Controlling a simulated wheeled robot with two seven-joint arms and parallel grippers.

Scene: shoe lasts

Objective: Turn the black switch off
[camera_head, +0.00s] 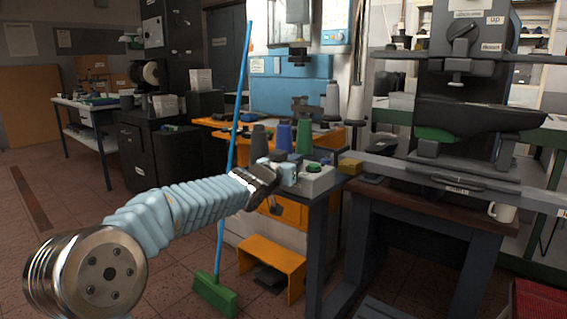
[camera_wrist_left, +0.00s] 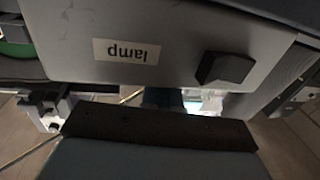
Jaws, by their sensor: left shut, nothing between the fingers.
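The black switch (camera_wrist_left: 226,68) is a chunky angular knob on the face of a grey box (camera_wrist_left: 75,25). A white label (camera_wrist_left: 126,51) reading "lamp", upside down in the left wrist view, is beside it. My left gripper (camera_wrist_left: 158,127) is shut and empty, with its dark front just below the box face and apart from the switch in the picture. I cannot make out the switch there. My right gripper is out of view.
Thread cones (camera_head: 283,136) stand behind the small box on the orange workbench (camera_head: 215,123). A blue broom handle (camera_head: 236,110) leans just left of my gripper. A heavy machine (camera_head: 465,60) and dark-legged table stand on the right. The floor at left is mostly open.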

